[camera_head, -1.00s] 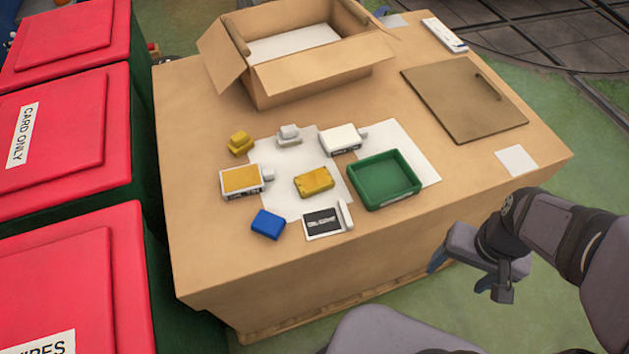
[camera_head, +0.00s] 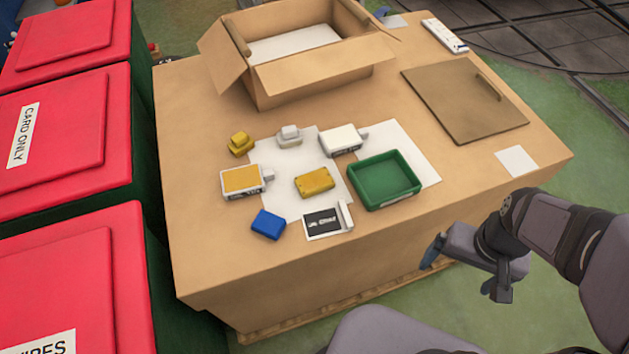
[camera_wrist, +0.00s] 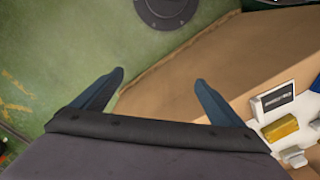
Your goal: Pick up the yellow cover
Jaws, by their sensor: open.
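A flat yellow block (camera_head: 314,182), which looks like the yellow cover, lies on a white sheet near the middle of the table; it also shows at the right edge of the wrist view (camera_wrist: 281,127). A smaller stepped yellow piece (camera_head: 240,144) lies further back left, and a white box with a yellow top (camera_head: 242,181) is at the left. Which one counts as the cover is not certain. My gripper (camera_head: 466,273) hangs off the table's front right edge, apart from everything. In the wrist view its two blue fingers (camera_wrist: 160,88) are spread and empty.
A green tray (camera_head: 411,193), a blue block (camera_head: 268,223), a black-and-white box (camera_head: 328,221) and a white box (camera_head: 340,141) surround the yellow block. An open cardboard box (camera_head: 322,80) stands at the back. A brown board (camera_head: 450,115) lies at right. Red-lidded bins (camera_head: 65,125) stand left.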

